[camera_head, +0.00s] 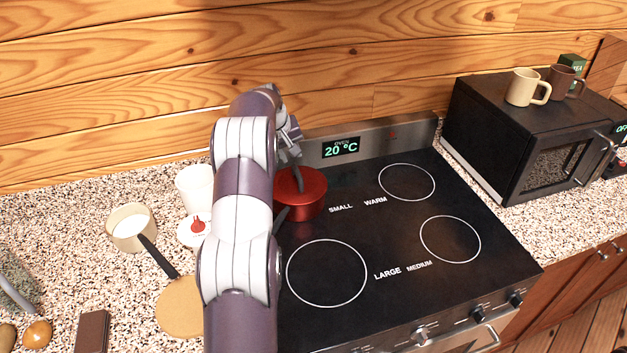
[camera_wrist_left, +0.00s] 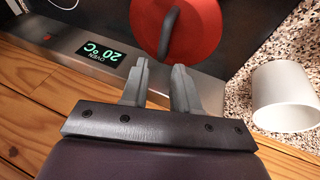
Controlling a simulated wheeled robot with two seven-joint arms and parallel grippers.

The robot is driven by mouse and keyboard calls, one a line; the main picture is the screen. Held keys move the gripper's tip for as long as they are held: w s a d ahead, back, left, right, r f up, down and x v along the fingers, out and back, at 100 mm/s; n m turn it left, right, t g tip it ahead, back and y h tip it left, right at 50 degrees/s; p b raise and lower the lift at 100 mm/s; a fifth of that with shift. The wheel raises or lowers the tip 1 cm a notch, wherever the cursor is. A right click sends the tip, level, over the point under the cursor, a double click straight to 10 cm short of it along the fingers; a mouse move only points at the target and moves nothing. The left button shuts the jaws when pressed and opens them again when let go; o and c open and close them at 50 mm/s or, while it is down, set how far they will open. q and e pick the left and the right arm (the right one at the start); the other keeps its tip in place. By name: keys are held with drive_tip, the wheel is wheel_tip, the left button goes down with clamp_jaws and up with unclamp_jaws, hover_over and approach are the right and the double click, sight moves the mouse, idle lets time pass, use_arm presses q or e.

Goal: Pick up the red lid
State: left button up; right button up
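The red lid (camera_head: 301,184) has a dark arched handle and sits on a red pot (camera_head: 306,208) at the back left of the stove. My left arm hides the pot's left side. In the left wrist view the lid (camera_wrist_left: 200,35) is near the top edge, with its handle (camera_wrist_left: 167,34) standing up across it. My left gripper (camera_head: 294,148) is behind and above the lid in the head view. In the left wrist view its two fingers (camera_wrist_left: 161,82) are apart with nothing between them, and the handle appears beyond their tips. My right gripper is not in view.
The oven's display panel (camera_head: 372,142) stands behind the pot. A white cup (camera_head: 193,187), a red-knobbed white item (camera_head: 193,229) and a pan of white contents (camera_head: 131,227) are on the left counter. A microwave (camera_head: 540,130) carries mugs. The other burners are clear.

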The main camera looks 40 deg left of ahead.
sight(297, 171)
use_arm(q)
drive_tip(key=x, duration=0.1)
drive_tip(key=p+x, duration=0.1)
drive_tip(key=x, duration=0.3)
drive_tip(key=shift+a+f+p, duration=0.1)
drive_tip(key=shift+a+p, duration=0.25)
drive_tip(key=p+x, duration=0.2)
drive_tip(key=x, duration=0.1)
drive_tip(key=p+x, duration=0.1)
drive_tip(key=x, duration=0.1)
drive_tip(key=shift+s+d, duration=0.2)
drive_tip(key=shift+d, duration=0.1)
drive_tip(key=shift+w+a+f, duration=0.1)
drive_tip(key=shift+f, duration=0.45)
drive_tip(key=shift+w, duration=0.1)
clamp_jaws()
drive_tip(key=shift+r, duration=0.1)
